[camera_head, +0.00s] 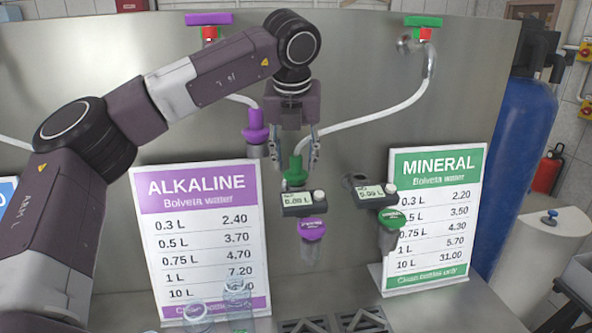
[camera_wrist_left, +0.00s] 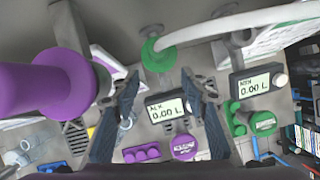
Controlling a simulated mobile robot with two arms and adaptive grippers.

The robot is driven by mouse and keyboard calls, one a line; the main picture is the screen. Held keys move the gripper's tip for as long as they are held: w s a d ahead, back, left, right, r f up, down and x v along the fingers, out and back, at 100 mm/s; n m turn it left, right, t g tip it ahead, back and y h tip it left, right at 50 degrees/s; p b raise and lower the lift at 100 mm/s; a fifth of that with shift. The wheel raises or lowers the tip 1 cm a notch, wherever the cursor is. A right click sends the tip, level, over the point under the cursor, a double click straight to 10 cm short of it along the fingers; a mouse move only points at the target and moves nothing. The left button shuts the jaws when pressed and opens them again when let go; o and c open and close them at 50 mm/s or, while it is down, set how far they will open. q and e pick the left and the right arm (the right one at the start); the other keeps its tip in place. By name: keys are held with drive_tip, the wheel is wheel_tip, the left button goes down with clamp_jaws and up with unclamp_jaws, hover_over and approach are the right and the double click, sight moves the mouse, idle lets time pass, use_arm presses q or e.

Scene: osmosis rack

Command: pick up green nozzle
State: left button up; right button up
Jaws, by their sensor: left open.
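The green nozzle (camera_head: 296,172) hangs at the end of a white hose, upright just above the left flow meter (camera_head: 302,198). In the left wrist view the green nozzle (camera_wrist_left: 158,55) shows beyond the fingertips, with its hose running off to the right. My left gripper (camera_head: 293,155) points down from above, open and empty. Its fingers are on either side of the nozzle in the head view. In the wrist view the fingers (camera_wrist_left: 158,88) frame the left meter, and I cannot tell whether they touch the nozzle. My right gripper is not in view.
A purple nozzle (camera_head: 255,127) is close to the left of my gripper and looms large in the left wrist view (camera_wrist_left: 45,88). A second meter (camera_head: 376,192) is to the right. The ALKALINE sign (camera_head: 205,230) and MINERAL sign (camera_head: 432,210) stand on either side.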

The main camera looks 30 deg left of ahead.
sight(295, 157)
use_arm(q)
drive_tip(key=w, duration=0.1)
drive_tip(key=w+a+p, duration=0.1)
drive_tip(key=w+p, duration=0.1)
drive_tip(key=shift+w+a+f, duration=0.1)
drive_tip(key=shift+w+a, duration=0.05)
drive_tip(key=shift+a, duration=0.15)
drive_tip(key=x, duration=0.2)
drive_tip(key=shift+w+f, duration=0.1)
drive_tip(key=shift+f, duration=0.25)
drive_tip(key=shift+c, duration=0.7)
clamp_jaws()
